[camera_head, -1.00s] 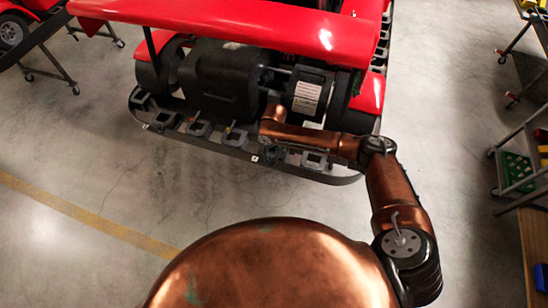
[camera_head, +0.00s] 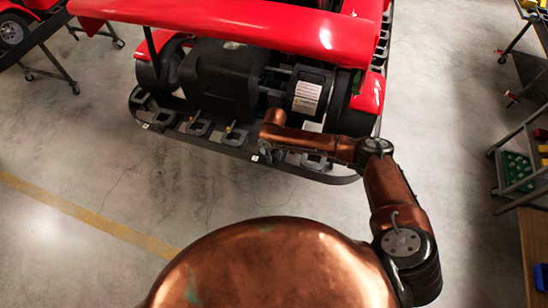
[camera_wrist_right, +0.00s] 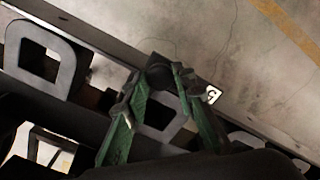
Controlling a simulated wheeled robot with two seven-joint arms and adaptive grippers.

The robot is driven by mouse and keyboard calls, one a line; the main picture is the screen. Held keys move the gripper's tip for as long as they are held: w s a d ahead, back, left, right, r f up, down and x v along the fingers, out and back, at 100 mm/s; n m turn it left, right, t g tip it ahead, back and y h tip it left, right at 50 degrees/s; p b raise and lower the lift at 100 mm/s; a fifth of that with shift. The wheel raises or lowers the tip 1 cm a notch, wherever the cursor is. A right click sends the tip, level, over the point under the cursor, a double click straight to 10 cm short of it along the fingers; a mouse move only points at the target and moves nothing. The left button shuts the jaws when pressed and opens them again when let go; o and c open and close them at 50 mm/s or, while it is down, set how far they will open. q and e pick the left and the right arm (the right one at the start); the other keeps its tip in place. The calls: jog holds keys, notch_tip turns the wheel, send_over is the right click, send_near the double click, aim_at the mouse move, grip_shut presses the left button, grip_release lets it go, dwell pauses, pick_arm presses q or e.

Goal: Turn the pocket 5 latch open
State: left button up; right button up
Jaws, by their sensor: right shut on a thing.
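The kart's rear rail (camera_head: 205,143) carries a row of grey square pockets. In the right wrist view a white tag with a dark mark (camera_wrist_right: 213,94) sits on the rail beside my gripper; I cannot read it surely. It also shows in the head view (camera_head: 254,158). In the head view my right gripper (camera_head: 267,150) is small and dark at the rail. My left gripper is not in view.
A neighbouring grey pocket (camera_wrist_right: 42,58) stands left in the right wrist view. The black engine (camera_head: 220,78) and red wing (camera_head: 240,25) lie beyond. A cart (camera_head: 515,170) stands right. The floor in front is clear.

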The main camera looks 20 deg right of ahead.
grip_shut()
jog(key=n+p, duration=0.2)
jog(key=n, duration=0.1)
jog(key=shift+r+n, duration=0.1)
jog(key=shift+n, duration=0.3)
jog(key=n+p, duration=0.1)
jog(key=n, duration=0.3)
jog(key=n+p, duration=0.1)
jog(key=n, duration=0.4)
jog(key=shift+n, duration=2.6)
